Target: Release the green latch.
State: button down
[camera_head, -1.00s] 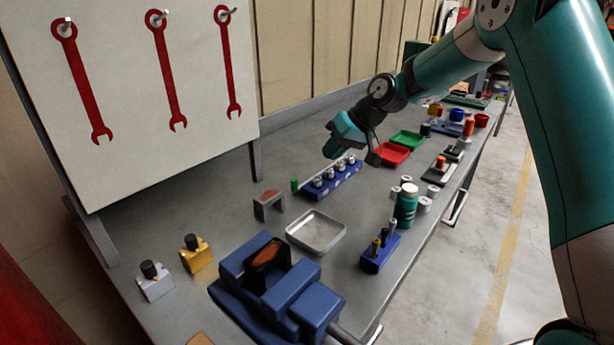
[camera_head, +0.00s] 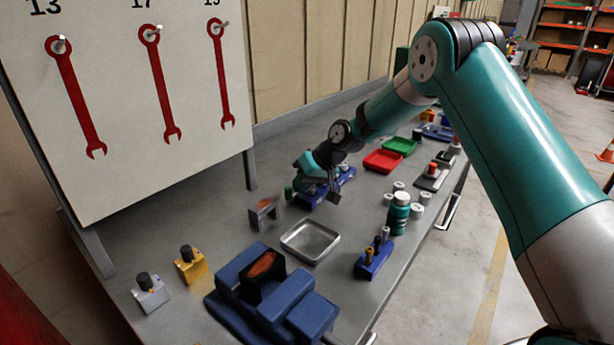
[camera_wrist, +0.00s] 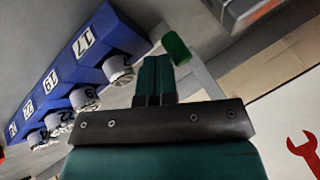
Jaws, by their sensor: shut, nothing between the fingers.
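The green latch (camera_head: 289,193) shows as a small green upright piece at the left end of the blue socket rack (camera_head: 311,202). In the wrist view the green latch (camera_wrist: 176,47) is a short green cylinder just beyond and slightly right of my fingertips, and a gap seems to separate them. My gripper (camera_head: 301,182) is low over the rack's left end, close to the latch. In the wrist view my gripper (camera_wrist: 156,62) has its two teal fingers shut together, with nothing between them. The arm hides much of the rack in the head view.
Numbered metal sockets stick out of the blue rack (camera_wrist: 83,50) in the wrist view. A grey bracket (camera_head: 262,213) and a metal tray (camera_head: 310,241) stand nearer. Red (camera_head: 383,161) and green trays (camera_head: 401,146) lie behind. A wrench board (camera_head: 120,100) stands at left.

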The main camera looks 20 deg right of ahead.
jog(key=shift+a, duration=0.1)
jog(key=s+a, duration=0.1)
jog(key=a, duration=0.1)
jog(key=shift+s+a, duration=0.3)
jog(key=shift+s, duration=0.05)
jog(key=shift+d, duration=0.25)
jog(key=shift+a, duration=0.2)
jog(key=shift+s+r, duration=0.15)
jog(key=shift+r, duration=0.25)
jog(key=p+v, duration=0.4)
jog(key=v, duration=0.5)
jog(key=shift+d+p, duration=0.4)
jog(key=shift+d, duration=0.05)
